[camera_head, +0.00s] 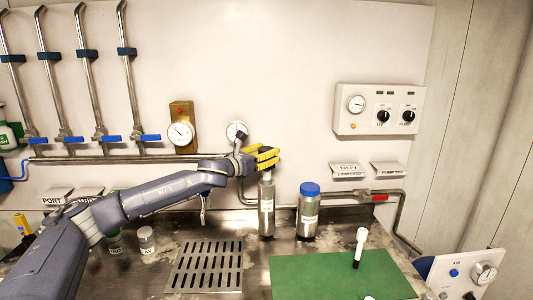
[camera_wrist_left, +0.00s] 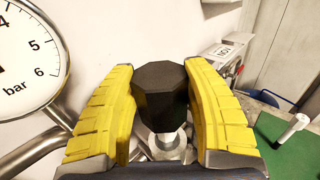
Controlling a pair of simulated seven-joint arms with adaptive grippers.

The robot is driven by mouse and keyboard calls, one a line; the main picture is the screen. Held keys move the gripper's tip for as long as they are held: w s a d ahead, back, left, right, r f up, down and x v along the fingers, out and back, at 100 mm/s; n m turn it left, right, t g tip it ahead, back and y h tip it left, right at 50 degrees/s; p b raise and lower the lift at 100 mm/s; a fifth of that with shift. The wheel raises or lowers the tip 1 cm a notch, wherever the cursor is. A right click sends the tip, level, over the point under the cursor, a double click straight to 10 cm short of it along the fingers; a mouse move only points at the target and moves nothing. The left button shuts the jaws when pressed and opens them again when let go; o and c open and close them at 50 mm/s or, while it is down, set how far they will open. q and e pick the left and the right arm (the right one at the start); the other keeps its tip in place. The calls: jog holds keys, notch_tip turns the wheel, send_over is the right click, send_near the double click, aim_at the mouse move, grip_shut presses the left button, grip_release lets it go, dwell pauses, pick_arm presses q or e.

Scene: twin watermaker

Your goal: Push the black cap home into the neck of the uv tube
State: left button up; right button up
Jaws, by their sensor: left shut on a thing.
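My left gripper (camera_head: 268,158) has its yellow fingers at the top of a slim metal cylinder, the uv tube (camera_head: 267,208), which stands upright with a white label. In the left wrist view the black cap (camera_wrist_left: 160,92) sits between the two fingers of my left gripper (camera_wrist_left: 160,100), which is shut on it. The metal top of the tube (camera_wrist_left: 168,143) shows just below the cap. I cannot tell how far the cap sits in the neck. In the head view the fingers hide the cap. My right gripper is not in view.
A blue-lidded metal canister (camera_head: 308,215) stands close right of the tube. A green mat (camera_head: 335,278) with a white-topped item (camera_head: 360,245) lies in front right. A slotted drain plate (camera_head: 207,266) is front left. A gauge (camera_head: 236,131) and pipes are on the wall behind.

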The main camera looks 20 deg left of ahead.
aim_at(266, 170)
pick_arm(q)
jog(key=shift+f, duration=3.15)
jog(key=o, duration=1.1)
jog(key=shift+v, duration=6)
